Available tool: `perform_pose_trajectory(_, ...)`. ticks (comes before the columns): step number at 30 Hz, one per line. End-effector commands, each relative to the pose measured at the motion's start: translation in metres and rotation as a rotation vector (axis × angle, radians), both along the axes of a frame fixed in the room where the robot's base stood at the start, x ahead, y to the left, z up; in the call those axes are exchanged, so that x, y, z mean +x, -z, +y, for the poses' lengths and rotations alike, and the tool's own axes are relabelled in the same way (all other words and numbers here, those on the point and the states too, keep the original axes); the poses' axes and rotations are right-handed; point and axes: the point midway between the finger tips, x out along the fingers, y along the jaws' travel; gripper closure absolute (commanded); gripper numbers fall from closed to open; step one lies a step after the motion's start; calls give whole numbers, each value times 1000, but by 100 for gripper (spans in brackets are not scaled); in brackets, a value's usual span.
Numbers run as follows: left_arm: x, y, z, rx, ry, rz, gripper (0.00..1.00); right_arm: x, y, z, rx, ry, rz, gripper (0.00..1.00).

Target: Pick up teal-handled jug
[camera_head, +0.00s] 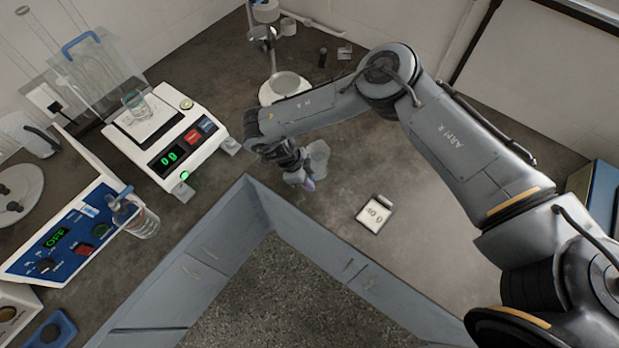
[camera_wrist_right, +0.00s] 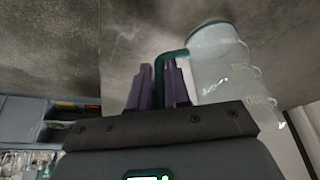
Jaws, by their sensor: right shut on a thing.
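The clear jug with the teal handle (camera_wrist_right: 222,65) is at the right of my fingers in the right wrist view, with printed markings on its side. It shows small and pale in the head view (camera_head: 319,154), partly hidden by my gripper. My right gripper (camera_head: 307,183) is shut on the jug's teal handle, whose strip shows beside the purple fingers in the right wrist view (camera_wrist_right: 160,88). I cannot tell whether the jug's base touches the counter. My left gripper is not in view.
A balance (camera_head: 168,135) with a glass beaker (camera_head: 137,104) stands at the left. A blue control panel (camera_head: 65,240) and a clear jug (camera_head: 143,222) are nearer. A small white labelled item (camera_head: 374,213) lies right of the gripper. A stand (camera_head: 285,88) is behind.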

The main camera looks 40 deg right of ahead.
Motion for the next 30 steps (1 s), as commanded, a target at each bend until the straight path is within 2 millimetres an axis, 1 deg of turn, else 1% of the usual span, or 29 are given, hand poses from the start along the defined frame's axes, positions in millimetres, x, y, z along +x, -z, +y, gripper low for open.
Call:
perform_pose_trajectory(11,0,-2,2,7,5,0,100,1,-18,0,0,1,-2,100)
perform_pose_trajectory(19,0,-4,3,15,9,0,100,0,-42,-1,0,1,-3,100)
perform_pose_trajectory(30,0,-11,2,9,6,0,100,-34,-62,-16,0,1,0,100)
